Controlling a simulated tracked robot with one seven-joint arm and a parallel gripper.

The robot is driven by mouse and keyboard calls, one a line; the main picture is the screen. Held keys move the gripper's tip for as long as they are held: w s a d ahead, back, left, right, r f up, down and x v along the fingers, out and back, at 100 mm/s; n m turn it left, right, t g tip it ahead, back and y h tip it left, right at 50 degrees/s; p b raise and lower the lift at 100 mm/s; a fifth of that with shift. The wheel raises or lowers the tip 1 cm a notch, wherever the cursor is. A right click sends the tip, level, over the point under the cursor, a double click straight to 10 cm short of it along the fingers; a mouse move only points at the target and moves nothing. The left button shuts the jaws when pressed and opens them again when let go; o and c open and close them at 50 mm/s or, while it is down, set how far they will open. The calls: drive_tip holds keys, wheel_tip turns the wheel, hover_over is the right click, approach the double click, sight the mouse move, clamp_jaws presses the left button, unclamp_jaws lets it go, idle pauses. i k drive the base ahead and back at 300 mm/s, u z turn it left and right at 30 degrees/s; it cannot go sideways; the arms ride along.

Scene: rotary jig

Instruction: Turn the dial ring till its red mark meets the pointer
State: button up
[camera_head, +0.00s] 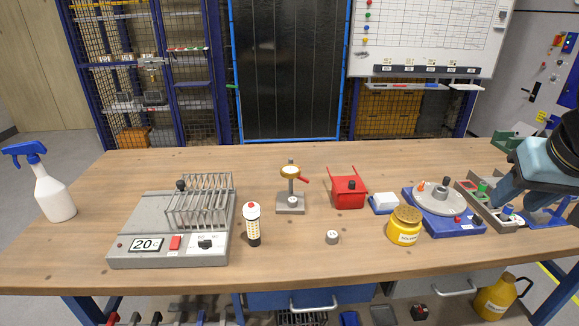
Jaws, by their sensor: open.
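The dial ring (438,199) is a round grey disc lying flat on a blue base (462,229) at the right of the table. A dark knob (446,182) stands up near its back edge. A small orange-red piece (421,187) shows at its back left, and a small red spot (458,220) is at the front right. I cannot tell which is the red mark or the pointer.
A yellow jar (405,226) stands close left of the blue base, with a white-topped blue block (384,203) behind it. A grey tray (478,208) of small parts lies to the right. A red bin (348,190) is further left. The front table edge is clear.

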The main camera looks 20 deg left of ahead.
sight(296, 175)
drive_tip(key=k, duration=0.55)
drive_tip(key=u, duration=0.65)
drive_tip(key=i, duration=1)
